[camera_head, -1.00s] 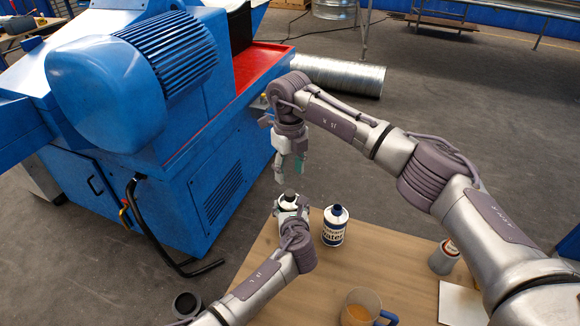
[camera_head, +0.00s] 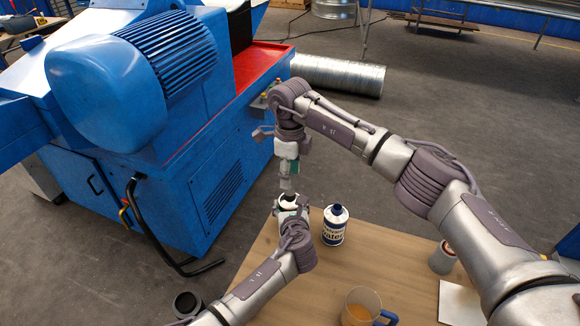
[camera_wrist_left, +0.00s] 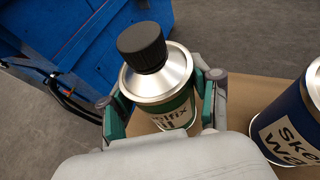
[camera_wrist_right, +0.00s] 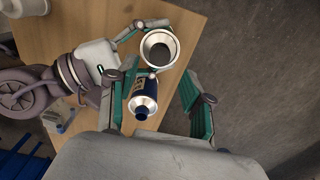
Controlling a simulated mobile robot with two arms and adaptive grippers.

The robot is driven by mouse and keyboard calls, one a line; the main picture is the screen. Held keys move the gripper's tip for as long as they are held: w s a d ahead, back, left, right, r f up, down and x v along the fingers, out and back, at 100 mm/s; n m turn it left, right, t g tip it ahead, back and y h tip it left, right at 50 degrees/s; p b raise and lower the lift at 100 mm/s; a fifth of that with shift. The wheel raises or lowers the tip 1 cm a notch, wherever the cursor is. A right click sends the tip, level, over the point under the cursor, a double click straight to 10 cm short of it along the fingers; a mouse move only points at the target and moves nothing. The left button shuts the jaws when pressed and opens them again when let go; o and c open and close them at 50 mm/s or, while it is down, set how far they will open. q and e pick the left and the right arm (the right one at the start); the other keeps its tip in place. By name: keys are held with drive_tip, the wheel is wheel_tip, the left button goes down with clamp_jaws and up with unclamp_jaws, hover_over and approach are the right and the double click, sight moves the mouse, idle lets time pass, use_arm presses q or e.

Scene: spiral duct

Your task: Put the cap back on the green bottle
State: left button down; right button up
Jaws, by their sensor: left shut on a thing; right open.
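The green bottle (camera_wrist_left: 172,110) stands upright with a silver shoulder, and the black cap (camera_wrist_left: 142,47) sits on its neck. Whether the cap is fully tightened I cannot tell. My left gripper (camera_head: 291,208) is shut around the bottle's body, with a finger on each side in the left wrist view (camera_wrist_left: 158,103). My right gripper (camera_head: 287,186) is above the bottle, pointing down. In the right wrist view its fingers (camera_wrist_right: 158,105) are spread and empty, and the cap (camera_wrist_right: 158,49) is seen from above, apart from them.
A blue bottle (camera_head: 334,226) stands upright close to the right of the green one on the wooden table (camera_head: 350,272). A mug (camera_head: 360,308), a tilted container (camera_head: 442,258) and a white sheet (camera_head: 462,303) are nearer. A blue machine (camera_head: 190,150) stands behind on the left.

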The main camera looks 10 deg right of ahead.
sight(290, 192)
wheel_tip(290, 192, down, 6)
drive_tip(key=shift+r, duration=0.1)
idle(0.4)
clamp_jaws()
drive_tip(key=shift+o, duration=0.8)
unclamp_jaws()
